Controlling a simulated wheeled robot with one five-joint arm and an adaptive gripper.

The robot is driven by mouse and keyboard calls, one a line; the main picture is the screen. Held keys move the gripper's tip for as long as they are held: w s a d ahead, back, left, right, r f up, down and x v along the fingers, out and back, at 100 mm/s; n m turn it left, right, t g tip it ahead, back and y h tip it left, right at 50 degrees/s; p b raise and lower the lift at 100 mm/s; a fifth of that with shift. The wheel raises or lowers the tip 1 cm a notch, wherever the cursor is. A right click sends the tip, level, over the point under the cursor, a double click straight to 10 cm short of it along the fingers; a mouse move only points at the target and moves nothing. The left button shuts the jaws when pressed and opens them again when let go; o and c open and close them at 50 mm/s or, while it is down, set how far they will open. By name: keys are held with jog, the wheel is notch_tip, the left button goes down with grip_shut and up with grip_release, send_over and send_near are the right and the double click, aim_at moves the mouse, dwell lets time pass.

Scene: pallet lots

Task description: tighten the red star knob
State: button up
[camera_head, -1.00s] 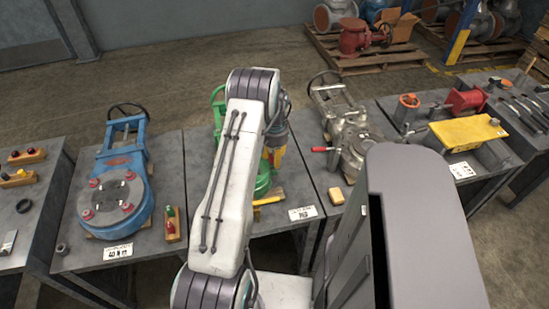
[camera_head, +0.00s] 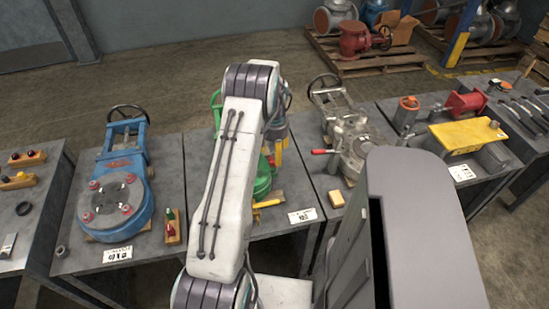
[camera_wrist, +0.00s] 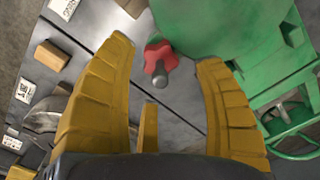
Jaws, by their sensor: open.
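The red star knob (camera_wrist: 158,54) shows in the wrist view with a grey stud at its centre, beside the green valve body (camera_wrist: 215,25). My gripper (camera_wrist: 166,52) is open, with one yellow finger on each side of the knob. The fingers look apart from the knob; the height between them is hard to tell. In the head view the green valve (camera_head: 264,178) stands on the middle table, partly hidden by my arm. My arm hides the knob there, and most of my gripper.
A blue valve (camera_head: 118,200) with red caps stands on the left table. A grey valve (camera_head: 352,140) with a red-tipped handle stands to the right, near a small tan block (camera_head: 336,197). A yellow-topped fixture (camera_head: 468,135) is farther right.

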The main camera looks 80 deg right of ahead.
notch_tip(320, 180, up, 8)
jog(key=shift+r, duration=0.1)
dwell(0.4)
dwell(0.7)
jog(key=a+f+n+y, duration=0.1)
jog(key=a+f+y, duration=0.25)
jog(key=a, duration=0.85)
jog(key=w+a+r+n+t+h, duration=0.1)
jog(key=w+a+r+n, duration=0.5)
jog(key=a, duration=0.6)
jog(key=w+a+r+n+t+h, duration=0.1)
jog(key=w+a+r+n, duration=0.4)
jog(key=a, duration=0.8)
jog(key=w+a+r+n+t+h+p, duration=0.1)
jog(key=w+a+r+n, duration=0.5)
jog(key=a, duration=0.6)
notch_tip(320, 180, up, 3)
jog(key=w+h, duration=0.1)
jog(key=w, duration=0.1)
jog(key=shift+w+a+n, duration=0.25)
jog(key=shift+w+n, duration=0.05)
jog(key=shift+w, duration=0.1)
jog(key=shift+w+a+r+n+y, duration=0.1)
jog(key=shift+a+n+y, duration=0.15)
jog(key=shift+a+n, duration=0.45)
jog(key=shift+a, duration=0.15)
